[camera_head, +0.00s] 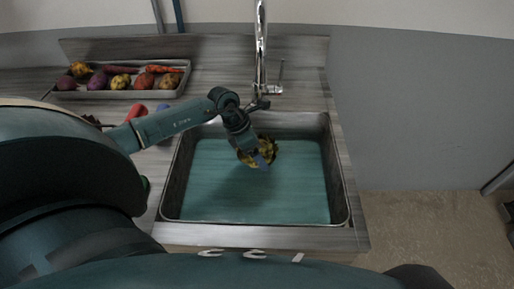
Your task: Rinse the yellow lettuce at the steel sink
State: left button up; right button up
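The yellow lettuce (271,147) is a small, ruffled yellow-brown clump over the upper middle of the steel sink (340,190). My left gripper (262,160) reaches in from the left and is on the lettuce, with its fingers against the leaves; it looks shut on it. The gripper partly hides the lettuce. The chrome faucet (260,50) stands behind the sink, above the lettuce in the picture. No water stream can be made out. The sink's floor looks teal. My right gripper is not in view.
A metal tray (120,94) of several vegetables stands at the back left of the counter. Red and blue items (138,110) lie left of the sink, partly behind my arm. A grey wall (420,110) stands to the right. The rest of the sink is clear.

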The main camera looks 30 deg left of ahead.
pick_arm(q)
notch_tip(320, 180, down, 4)
jog(key=shift+b, duration=1.2)
jog(key=shift+f+b, duration=0.65)
jog(key=shift+f, duration=0.6)
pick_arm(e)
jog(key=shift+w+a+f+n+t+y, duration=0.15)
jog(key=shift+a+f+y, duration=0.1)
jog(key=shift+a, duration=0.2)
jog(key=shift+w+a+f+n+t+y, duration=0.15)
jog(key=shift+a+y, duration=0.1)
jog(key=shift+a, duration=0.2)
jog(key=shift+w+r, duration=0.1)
